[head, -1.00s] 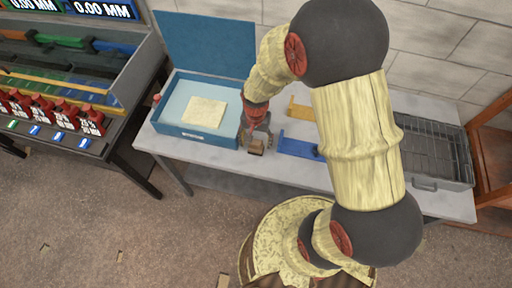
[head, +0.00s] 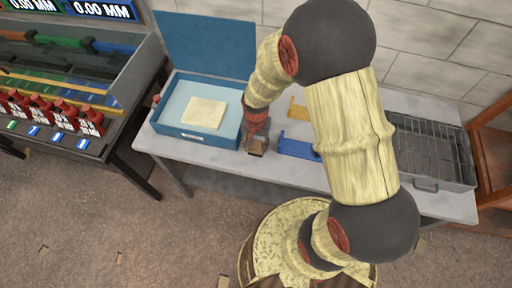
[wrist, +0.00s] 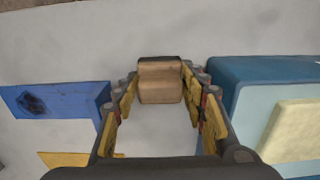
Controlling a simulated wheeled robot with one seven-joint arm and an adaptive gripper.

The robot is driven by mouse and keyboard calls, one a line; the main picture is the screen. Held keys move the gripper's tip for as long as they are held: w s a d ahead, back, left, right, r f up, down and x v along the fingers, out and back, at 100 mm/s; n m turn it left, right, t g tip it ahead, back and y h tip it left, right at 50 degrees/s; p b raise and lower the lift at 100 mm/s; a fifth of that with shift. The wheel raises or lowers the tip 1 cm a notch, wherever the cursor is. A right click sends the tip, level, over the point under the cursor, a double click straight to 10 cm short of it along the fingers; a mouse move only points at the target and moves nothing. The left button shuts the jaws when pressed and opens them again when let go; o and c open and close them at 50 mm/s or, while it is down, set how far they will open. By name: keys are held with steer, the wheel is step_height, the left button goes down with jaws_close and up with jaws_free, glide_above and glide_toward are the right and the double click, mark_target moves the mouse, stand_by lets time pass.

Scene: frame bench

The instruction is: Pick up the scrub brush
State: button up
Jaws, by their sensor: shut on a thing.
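The scrub brush (wrist: 160,80) looks like a small tan wooden block with a dark far edge. It stands on the grey bench just right of the blue box, and also shows in the head view (head: 257,148). My gripper (wrist: 159,86) reaches down over it, with one finger on each side, shut on the brush. In the head view my gripper (head: 257,134) partly hides the brush. I cannot tell whether the brush is clear of the bench top.
An open blue box (head: 182,132) with a cream pad (head: 205,112) is close on the left. A blue bracket (head: 297,148) and a yellow bracket (head: 297,109) lie to the right. A grey wire-topped tray (head: 433,150) is at the bench's right end.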

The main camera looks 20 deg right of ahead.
mark_target(256, 143)
steer(key=c, duration=0.4)
steer(key=shift+r, duration=0.1)
steer(key=shift+c, duration=0.2)
steer(key=shift+r, duration=0.2)
step_height(256, 143, up, 3)
steer(key=shift+s+r+p, duration=0.15)
steer(key=shift+p, duration=0.3)
steer(key=s+a+r+p, duration=0.1)
steer(key=s+r+p, duration=0.1)
steer(key=s+r, duration=0.7)
steer(key=shift+s+a+p, duration=0.3)
steer(key=shift+s+p, duration=0.1)
steer(key=shift+s, duration=1.9)
